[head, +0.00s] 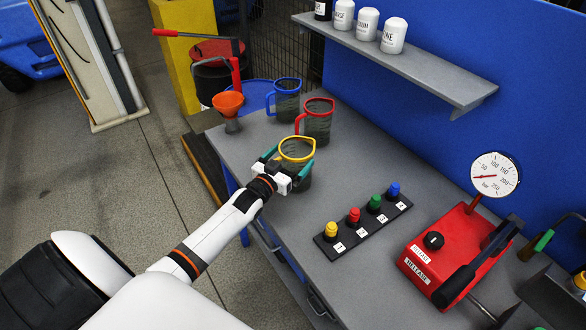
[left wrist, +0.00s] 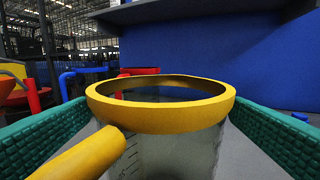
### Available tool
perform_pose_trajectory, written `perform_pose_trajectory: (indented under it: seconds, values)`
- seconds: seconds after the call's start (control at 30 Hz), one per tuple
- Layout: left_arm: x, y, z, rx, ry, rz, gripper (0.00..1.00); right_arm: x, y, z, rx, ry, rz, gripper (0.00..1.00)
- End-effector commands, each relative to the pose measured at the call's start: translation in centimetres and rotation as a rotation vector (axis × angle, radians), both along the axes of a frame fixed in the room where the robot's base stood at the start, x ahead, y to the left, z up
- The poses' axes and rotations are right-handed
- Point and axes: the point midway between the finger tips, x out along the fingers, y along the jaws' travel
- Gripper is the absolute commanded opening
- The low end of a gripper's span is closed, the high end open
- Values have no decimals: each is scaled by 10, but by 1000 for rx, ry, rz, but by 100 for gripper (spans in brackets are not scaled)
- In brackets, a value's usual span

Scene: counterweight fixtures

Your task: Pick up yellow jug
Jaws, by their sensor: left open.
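The yellow jug (head: 297,149) has a yellow rim and a clear body, and stands upright on the grey workbench. In the left wrist view its yellow rim (left wrist: 160,117) fills the middle, with the yellow handle (left wrist: 85,158) reaching toward the camera at lower left. My left gripper (head: 288,165) is at the jug, its green-padded fingers open, one on each side of the body. In the left wrist view a gap shows between the jug and the right finger; contact on the left cannot be told. The lower body is partly hidden by the gripper. My right gripper is not in view.
A red jug (head: 318,121) and a blue jug (head: 286,100) stand just behind the yellow one. An orange funnel (head: 229,104) is at the bench's left end. A black strip with coloured knobs (head: 362,229) and a red gauge unit (head: 444,248) lie to the right. A shelf (head: 410,66) overhangs the back.

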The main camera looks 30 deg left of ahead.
Motion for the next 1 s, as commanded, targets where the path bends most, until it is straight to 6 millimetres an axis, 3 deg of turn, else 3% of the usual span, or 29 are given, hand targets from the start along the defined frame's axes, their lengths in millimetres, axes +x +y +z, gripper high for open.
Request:
perform_pose_trajectory:
  seconds: [0.13, 0.47, 0.77, 1.0]
  values:
    - [0, 0, 0, -1, 0, 0, 97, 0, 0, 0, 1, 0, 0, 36]
    - [0, 0, 0, -1, -1, 0, 44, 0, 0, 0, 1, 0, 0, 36]
    - [0, 0, 7, 0, -2, -1, 44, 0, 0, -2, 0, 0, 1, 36]
    - [-1, 0, 51, 2, -6, -2, 44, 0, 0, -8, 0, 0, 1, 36]
